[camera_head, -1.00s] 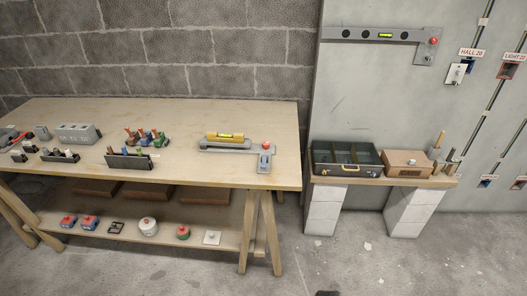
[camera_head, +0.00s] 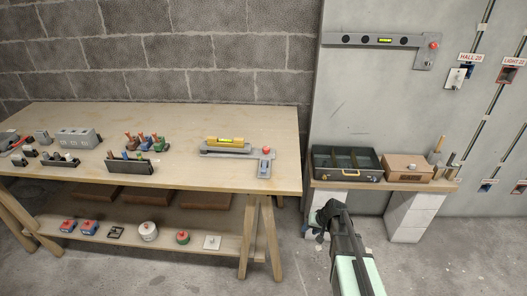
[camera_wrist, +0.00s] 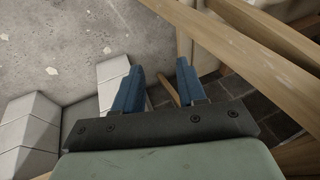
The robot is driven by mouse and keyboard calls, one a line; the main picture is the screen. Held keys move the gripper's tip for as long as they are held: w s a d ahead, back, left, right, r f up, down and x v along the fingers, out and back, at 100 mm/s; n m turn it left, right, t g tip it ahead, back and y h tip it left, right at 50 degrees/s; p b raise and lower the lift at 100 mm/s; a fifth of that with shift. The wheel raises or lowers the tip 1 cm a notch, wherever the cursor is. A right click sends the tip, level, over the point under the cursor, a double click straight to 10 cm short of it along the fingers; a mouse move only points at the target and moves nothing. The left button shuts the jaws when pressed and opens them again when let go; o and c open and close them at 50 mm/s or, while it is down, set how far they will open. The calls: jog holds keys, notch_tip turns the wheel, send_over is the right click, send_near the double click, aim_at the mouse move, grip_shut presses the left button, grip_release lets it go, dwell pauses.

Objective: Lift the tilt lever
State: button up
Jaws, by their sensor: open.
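On the workbench a grey tilting fixture (camera_head: 227,151) carries a yellow spirit level (camera_head: 226,140). At its right end are a red knob (camera_head: 266,149) and a short grey lever piece (camera_head: 264,168), which lies low near the bench's front edge. I cannot tell for sure that this piece is the tilt lever. My gripper (camera_head: 320,213) is right of the bench and below its top, well apart from the fixture. In the wrist view my gripper (camera_wrist: 158,76) shows two blue fingers spread apart with nothing between them.
The workbench (camera_head: 60,120) holds several racks and small parts left of the fixture. A low side bench bears an open toolbox (camera_head: 345,177) and a wooden box (camera_head: 407,167). A grey bar with a level (camera_head: 375,40) hangs on the wall panel. Wooden bench legs (camera_wrist: 260,40) are close to my gripper.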

jog(key=w+a+r+t+y, duration=0.1)
jog(key=w+r+t, duration=0.2)
jog(key=w+r, duration=0.9)
jog(key=w+r+t, duration=0.2)
jog(key=w+r, duration=0.6)
jog(key=r, duration=0.8)
notch_tip(320, 180, up, 5)
jog(key=g+h, duration=0.5)
jog(key=g, duration=0.3)
send_over(264, 171)
jog(key=shift+w+a+r, duration=0.1)
jog(key=shift+r, duration=0.05)
jog(key=shift+f, duration=3.95)
jog(key=shift+c, duration=0.3)
